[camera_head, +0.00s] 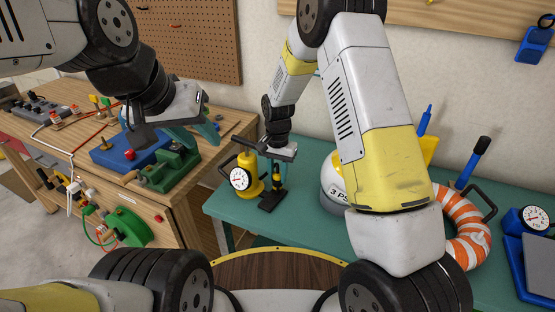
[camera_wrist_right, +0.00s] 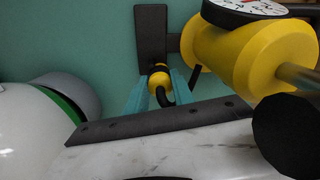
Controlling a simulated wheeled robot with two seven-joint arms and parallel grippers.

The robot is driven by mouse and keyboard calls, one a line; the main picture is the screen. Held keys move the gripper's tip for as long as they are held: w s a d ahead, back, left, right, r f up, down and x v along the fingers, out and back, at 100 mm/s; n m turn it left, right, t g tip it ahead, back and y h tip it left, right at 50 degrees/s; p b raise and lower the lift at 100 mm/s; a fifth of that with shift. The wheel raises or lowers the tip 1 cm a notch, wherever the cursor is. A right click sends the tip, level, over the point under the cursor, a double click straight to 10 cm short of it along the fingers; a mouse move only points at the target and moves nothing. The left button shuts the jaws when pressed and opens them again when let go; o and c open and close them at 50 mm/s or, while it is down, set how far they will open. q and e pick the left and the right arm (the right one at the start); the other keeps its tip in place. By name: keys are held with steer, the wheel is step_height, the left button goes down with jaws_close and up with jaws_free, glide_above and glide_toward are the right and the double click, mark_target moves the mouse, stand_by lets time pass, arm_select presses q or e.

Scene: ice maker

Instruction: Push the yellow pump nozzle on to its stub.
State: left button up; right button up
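The small yellow pump nozzle (camera_wrist_right: 159,78) sits between the two teal fingertips of my right gripper (camera_wrist_right: 160,88) in the right wrist view, with a dark hose curving from it. The fingers appear shut on it. A black base plate (camera_wrist_right: 152,35) lies just beyond the nozzle; the stub is not clearly visible, and I cannot tell whether the nozzle touches it. In the head view my right gripper (camera_head: 276,160) points down over the black plate (camera_head: 271,201), beside the yellow pump (camera_head: 250,163). My left gripper (camera_head: 200,132) is over the wooden bench, its teal fingers apart.
The pump's gauge (camera_head: 240,179) faces me. A white ball-like object (camera_head: 332,190) and an orange-striped ring (camera_head: 467,225) stand to the right on the teal table (camera_head: 310,150). A green vise (camera_head: 172,170) and blue box (camera_head: 125,150) are under my left gripper.

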mark_target(278, 174)
steer(key=o, duration=0.5)
steer(key=shift+d+r, duration=0.1)
steer(key=shift+r, duration=4)
steer(key=s+d+r+n+t+y, duration=0.1)
steer(key=s+d+r, duration=0.3)
steer(key=r, duration=0.4)
steer(key=s+d+r+n+t+y, duration=0.1)
steer(key=s+d+r, duration=0.3)
steer(key=r, duration=0.4)
steer(key=s+d+r+n+t, duration=0.1)
steer(key=s+d+r+t, duration=0.1)
steer(key=s, duration=0.6)
steer(key=s+d+r+n+t, duration=0.1)
steer(key=s+d+r, duration=0.3)
steer(key=s, duration=0.4)
steer(key=shift+s+n+t, duration=0.25)
steer(key=shift+n+t, duration=0.05)
steer(key=shift+t, duration=0.3)
